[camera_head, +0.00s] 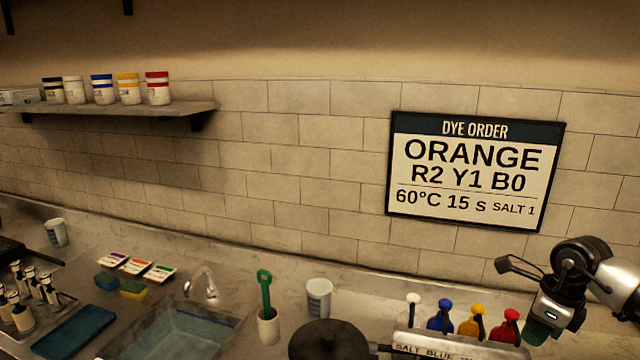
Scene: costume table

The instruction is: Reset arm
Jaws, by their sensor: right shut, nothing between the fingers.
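My right gripper (538,330) is at the lower right, with its arm coming in from the right edge. It points down beside the rack of dye bottles, a little right of the red bottle (505,327). Its fingers are shut and nothing shows held between them; a dark green part shows at its lower end. My left gripper is not in view.
A rack (455,345) holds white, blue, yellow and red bottles close to the gripper. A dark round pan (328,340), white cup (319,298), green-handled tool (265,292) and sink (180,335) lie left. A dye order sign (474,170) hangs behind; jars stand on a shelf (120,108).

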